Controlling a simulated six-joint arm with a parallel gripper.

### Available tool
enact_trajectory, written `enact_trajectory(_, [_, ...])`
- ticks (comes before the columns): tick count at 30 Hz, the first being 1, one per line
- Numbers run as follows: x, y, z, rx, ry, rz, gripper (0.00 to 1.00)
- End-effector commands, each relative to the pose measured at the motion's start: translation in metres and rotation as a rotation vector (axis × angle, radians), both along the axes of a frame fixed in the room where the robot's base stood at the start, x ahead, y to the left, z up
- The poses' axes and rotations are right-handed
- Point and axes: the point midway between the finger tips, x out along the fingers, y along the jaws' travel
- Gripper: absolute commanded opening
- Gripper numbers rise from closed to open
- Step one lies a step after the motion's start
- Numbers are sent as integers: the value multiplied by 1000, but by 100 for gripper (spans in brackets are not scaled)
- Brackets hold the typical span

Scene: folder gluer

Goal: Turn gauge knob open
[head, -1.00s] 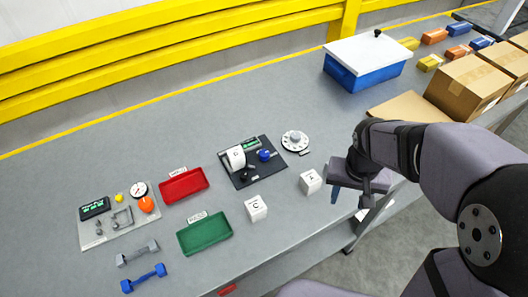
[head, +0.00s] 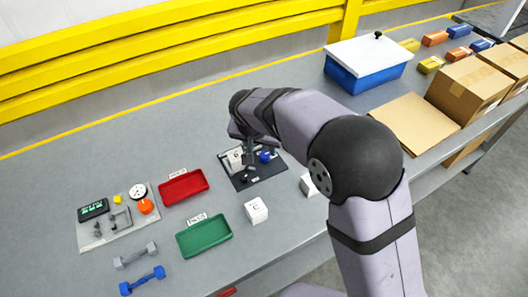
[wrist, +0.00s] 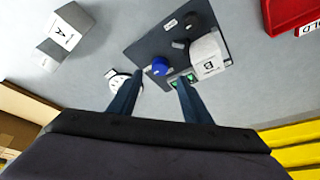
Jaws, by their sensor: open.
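My gripper (head: 251,152) is above the black panel (head: 264,174), open and empty. In the wrist view its fingers (wrist: 159,80) point toward the panel, with the blue knob (wrist: 159,66) just beyond and between their tips. A gap to the knob shows no clear contact. The blue knob also shows in the head view (head: 265,156). A separate round white gauge dial (head: 138,190) sits on the light board at left, beside an orange ball-shaped part (head: 146,206).
A white round dial (wrist: 120,82) lies beside the panel, partly behind a finger. White cubes (head: 256,210) stand nearer the front edge. Red (head: 184,187) and green (head: 204,236) trays lie left of the panel. A blue bin (head: 364,78) and cartons (head: 467,88) stand at right.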

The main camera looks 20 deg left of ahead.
Motion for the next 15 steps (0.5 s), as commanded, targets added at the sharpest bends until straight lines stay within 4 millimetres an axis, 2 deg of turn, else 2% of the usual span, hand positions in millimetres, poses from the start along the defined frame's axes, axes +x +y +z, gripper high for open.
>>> enact_trajectory(9, [15, -1, -36, -1, 3, 0, 44])
enact_trajectory(15, [21, -1, -51, 0, 1, 0, 44])
